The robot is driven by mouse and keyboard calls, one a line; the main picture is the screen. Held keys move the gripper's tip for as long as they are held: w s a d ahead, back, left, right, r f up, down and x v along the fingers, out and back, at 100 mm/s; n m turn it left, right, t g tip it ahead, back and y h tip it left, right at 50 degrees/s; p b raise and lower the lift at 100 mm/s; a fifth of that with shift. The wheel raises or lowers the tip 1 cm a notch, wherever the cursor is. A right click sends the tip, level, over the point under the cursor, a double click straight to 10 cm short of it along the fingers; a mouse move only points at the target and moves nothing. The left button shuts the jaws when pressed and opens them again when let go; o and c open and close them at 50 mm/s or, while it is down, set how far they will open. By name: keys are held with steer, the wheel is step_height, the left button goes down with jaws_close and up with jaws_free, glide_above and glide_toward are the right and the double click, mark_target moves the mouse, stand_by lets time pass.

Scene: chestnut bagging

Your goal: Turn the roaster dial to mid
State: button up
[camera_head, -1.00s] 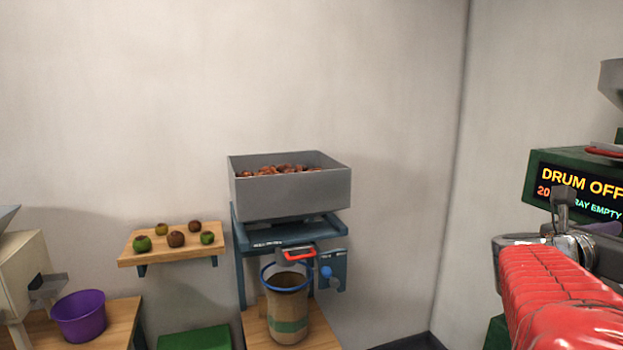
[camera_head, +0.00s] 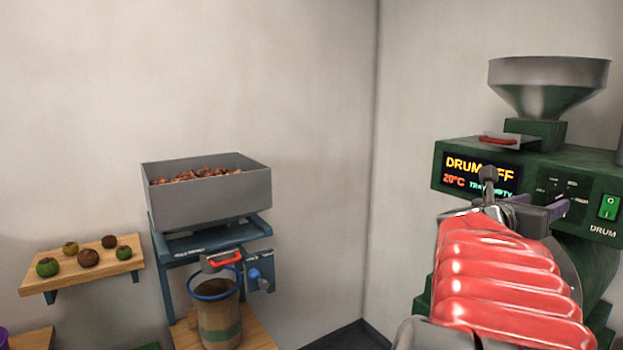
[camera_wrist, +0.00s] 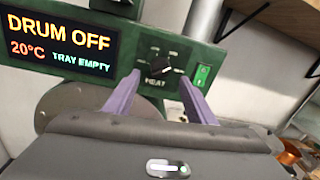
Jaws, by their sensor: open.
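The roaster dial (camera_wrist: 160,64) is a black knob marked HEAT on the green front panel in the wrist view, with small marks around it. Its pointer setting is too small to read. My gripper (camera_wrist: 160,79) is open. Its two purple fingers point at the panel, one on each side of the dial as seen here, and I cannot tell whether they touch it. In the head view the dial (camera_head: 563,189) shows just above my gripper, partly hidden by it. The green roaster (camera_head: 470,150) has a grey hopper on top. Its display reads DRUM OFF, 20°C, TRAY EMPTY.
A lit green DRUM switch (camera_head: 608,206) is right of the dial. A red handle (camera_head: 498,141) sits above the display. At the left are a grey bin of chestnuts (camera_head: 220,200), a sack (camera_head: 218,318) below it and a wall shelf (camera_head: 84,272).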

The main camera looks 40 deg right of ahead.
mark_target(553, 199)
steer(key=shift+s+d, duration=0.25)
steer(key=shift+d, duration=1.2)
steer(key=shift+s+d, duration=0.2)
steer(key=shift+d, duration=1.2)
steer(key=c, duration=1)
steer(key=shift+f+n, duration=0.1)
steer(key=shift+n, duration=1.8)
steer(key=o, duration=1)
